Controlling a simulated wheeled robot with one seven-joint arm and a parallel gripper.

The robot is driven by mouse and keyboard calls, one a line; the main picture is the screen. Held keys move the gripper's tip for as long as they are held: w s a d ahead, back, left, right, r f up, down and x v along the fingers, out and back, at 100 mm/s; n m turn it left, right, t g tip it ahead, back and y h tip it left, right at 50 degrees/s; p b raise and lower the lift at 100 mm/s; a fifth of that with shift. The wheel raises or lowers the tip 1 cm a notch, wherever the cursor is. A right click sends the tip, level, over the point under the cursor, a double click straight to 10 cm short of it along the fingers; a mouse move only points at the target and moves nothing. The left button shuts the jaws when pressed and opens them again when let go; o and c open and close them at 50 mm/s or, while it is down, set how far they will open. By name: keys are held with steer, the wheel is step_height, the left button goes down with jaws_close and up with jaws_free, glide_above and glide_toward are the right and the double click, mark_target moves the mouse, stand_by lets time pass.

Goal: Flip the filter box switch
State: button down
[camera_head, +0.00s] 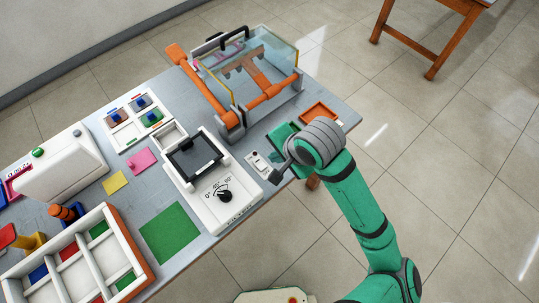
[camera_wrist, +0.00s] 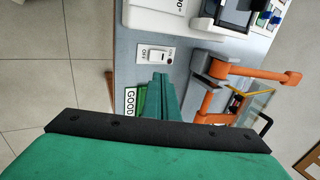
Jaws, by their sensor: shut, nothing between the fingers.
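The switch (camera_wrist: 155,54) is a white rocker on a small pale plate marked ON and OFF, set on the grey table. It also shows in the head view (camera_head: 258,162), just left of my gripper. I cannot read which way the rocker is tilted. My gripper (camera_wrist: 160,78) has its green fingers shut together with nothing between them. In the wrist view the fingertips point toward the switch plate and appear just short of the rocker. In the head view my gripper is partly hidden by my wrist, and contact with the switch cannot be seen.
A white box with a dial (camera_head: 224,195) and dark panel stands left of the switch. A glass case (camera_head: 249,62) with orange bars stands behind. A green tray marked GOOD (camera_wrist: 130,101) and an orange tray (camera_head: 318,113) lie near the table's right edge.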

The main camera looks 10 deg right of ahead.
steer(key=s+d+f+n+t+h, duration=0.1)
steer(key=s+d+f+n+t, duration=0.2)
steer(key=d+f, duration=0.5)
steer(key=s+d+f+n+t+h, duration=0.1)
steer(key=s+d+f+n+t, duration=0.2)
steer(key=s, duration=0.4)
steer(key=s+a+r+n+t, duration=0.2)
steer(key=s+a, duration=0.5)
steer(key=a, duration=0.1)
steer(key=s+a+r+n+t+h, duration=0.1)
steer(key=s+a+r+n+t, duration=0.1)
steer(key=s+a, duration=0.5)
steer(key=shift+s+a+r+n+t, duration=0.2)
steer(key=shift+a+n+t, duration=0.25)
steer(key=shift+a, duration=0.4)
steer(key=shift+w, duration=0.15)
